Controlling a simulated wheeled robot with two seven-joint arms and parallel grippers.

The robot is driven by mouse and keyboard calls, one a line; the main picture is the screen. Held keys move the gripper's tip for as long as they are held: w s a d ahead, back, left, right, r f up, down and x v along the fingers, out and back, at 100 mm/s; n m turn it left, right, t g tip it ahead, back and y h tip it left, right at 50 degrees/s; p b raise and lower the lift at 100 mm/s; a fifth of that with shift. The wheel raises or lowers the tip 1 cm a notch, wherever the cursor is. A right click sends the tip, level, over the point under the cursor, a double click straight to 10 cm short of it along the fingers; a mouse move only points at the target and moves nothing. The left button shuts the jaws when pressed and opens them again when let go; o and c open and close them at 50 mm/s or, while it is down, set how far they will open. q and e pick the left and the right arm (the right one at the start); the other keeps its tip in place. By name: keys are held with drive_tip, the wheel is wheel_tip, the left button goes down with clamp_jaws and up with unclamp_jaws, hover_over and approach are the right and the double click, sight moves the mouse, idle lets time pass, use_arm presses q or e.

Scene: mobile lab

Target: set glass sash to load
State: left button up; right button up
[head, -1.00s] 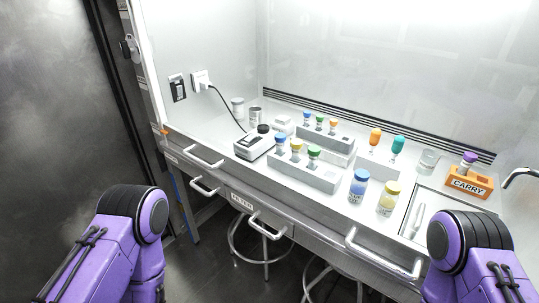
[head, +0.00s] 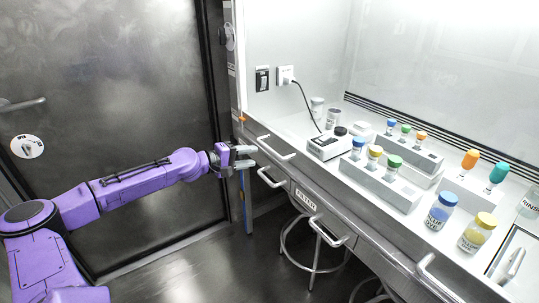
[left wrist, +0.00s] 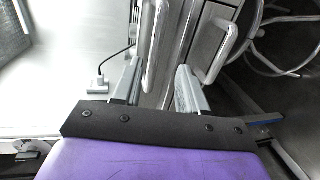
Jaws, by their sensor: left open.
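The glass sash cannot be told apart clearly in the head view, and no "load" mark is readable. A small orange mark (head: 241,118) sits on the bright post at the left of the hood opening. My left gripper (head: 252,157) is open and empty, at the front left corner of the bench. A silver upper handle (head: 278,150) and a lower handle (head: 271,179) are just right of it. In the left wrist view the open fingers (left wrist: 160,84) point toward a bar handle (left wrist: 155,45), which appears beyond the tips. My right gripper is out of view.
Bottles and racks of coloured vials stand on the bench (head: 330,185), with a blue dye bottle (head: 440,211) and yellow bottle (head: 478,232) near the front. A drawer marked FILTER (head: 306,200) and a stool (head: 312,250) are below. A dark door (head: 120,90) is behind my left arm.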

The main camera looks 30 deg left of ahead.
sight(267, 149)
use_arm(q)
drive_tip(key=b+x, duration=0.2)
drive_tip(key=a+b+x, duration=0.1)
drive_tip(key=x, duration=0.2)
drive_tip(key=b+x, duration=0.2)
drive_tip(key=x, duration=0.1)
drive_tip(key=shift+w+a+r+b, duration=0.1)
drive_tip(key=shift+w+b, duration=0.2)
drive_tip(key=shift+w, duration=0.65)
drive_tip(key=shift+r, duration=0.1)
clamp_jaws()
